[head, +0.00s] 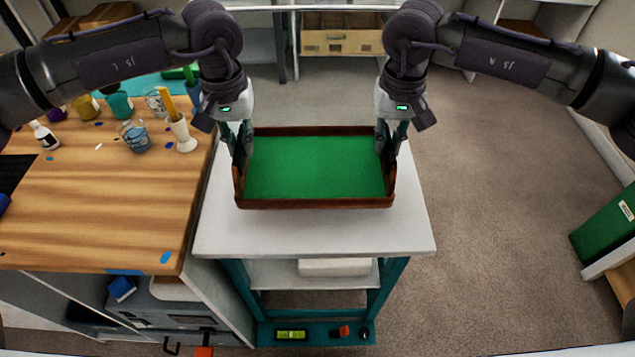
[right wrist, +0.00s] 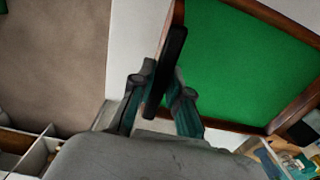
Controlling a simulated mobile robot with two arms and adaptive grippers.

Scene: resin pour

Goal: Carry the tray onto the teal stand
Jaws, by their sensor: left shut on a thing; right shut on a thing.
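The tray (head: 315,203) has a brown wooden rim and a green floor, and it looks empty. It is over the white top of the teal stand (head: 310,238); I cannot tell whether it touches the top. My left gripper (head: 240,160) is shut on the tray's left wall. My right gripper (head: 388,155) is shut on its right wall. In the right wrist view, the fingers of my right gripper (right wrist: 160,100) straddle the rim of the tray (right wrist: 272,14). The stand's teal legs and lower shelves show below its top.
A wooden workbench (head: 100,210) adjoins the stand on the left, with cups, a white bottle (head: 44,135) and a white holder (head: 183,135) on it. A green box (head: 605,225) is at the far right. Open carpet lies right of the stand.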

